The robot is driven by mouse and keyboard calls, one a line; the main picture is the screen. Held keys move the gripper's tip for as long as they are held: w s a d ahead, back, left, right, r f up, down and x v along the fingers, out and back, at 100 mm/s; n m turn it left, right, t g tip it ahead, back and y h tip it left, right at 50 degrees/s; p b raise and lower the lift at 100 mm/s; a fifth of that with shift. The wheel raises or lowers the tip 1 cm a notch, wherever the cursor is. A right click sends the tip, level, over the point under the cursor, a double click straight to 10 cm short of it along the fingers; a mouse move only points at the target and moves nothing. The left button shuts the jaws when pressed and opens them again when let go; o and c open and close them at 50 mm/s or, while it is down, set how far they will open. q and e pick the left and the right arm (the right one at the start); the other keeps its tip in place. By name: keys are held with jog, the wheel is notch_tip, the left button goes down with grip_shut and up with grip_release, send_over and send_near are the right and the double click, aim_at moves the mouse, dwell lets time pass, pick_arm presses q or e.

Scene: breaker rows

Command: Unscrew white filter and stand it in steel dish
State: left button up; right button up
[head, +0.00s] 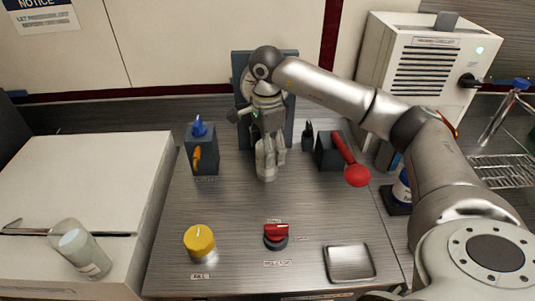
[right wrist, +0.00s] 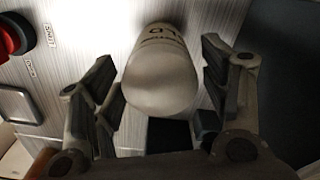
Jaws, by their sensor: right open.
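The white filter (right wrist: 160,75) is a pale cylinder with dark lettering, seen in the right wrist view. My right gripper (right wrist: 158,108) is open, with one finger on each side of the filter and gaps between. In the head view my right gripper (head: 270,150) points down in front of the dark upright panel (head: 240,75) and hides much of the filter. The steel dish (head: 349,263) is a shallow square tray on the front right of the metal worktop and looks empty. My left gripper is not in view.
A yellow knob (head: 199,240) and red rotary switch (head: 276,235) stand left of the dish. A red-ended lever (head: 355,172) and dark box (head: 202,155) flank the gripper. A clear jar (head: 80,248) lies tilted on the left white surface (head: 90,165). The worktop's middle is mostly free.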

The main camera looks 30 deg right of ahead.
jog(key=m+p, duration=0.1)
jog(key=m, duration=0.5)
jog(key=shift+m, duration=0.4)
jog(key=c, duration=0.9)
jog(key=shift+n, duration=0.7)
jog(key=shift+c, duration=0.2)
jog(key=n, duration=0.2)
jog(key=shift+n+b, duration=0.3)
jog(key=shift+b, duration=0.1)
jog(key=shift+r, duration=0.1)
jog(key=shift+r+p, duration=1.75)
jog(key=shift+r, duration=0.7)
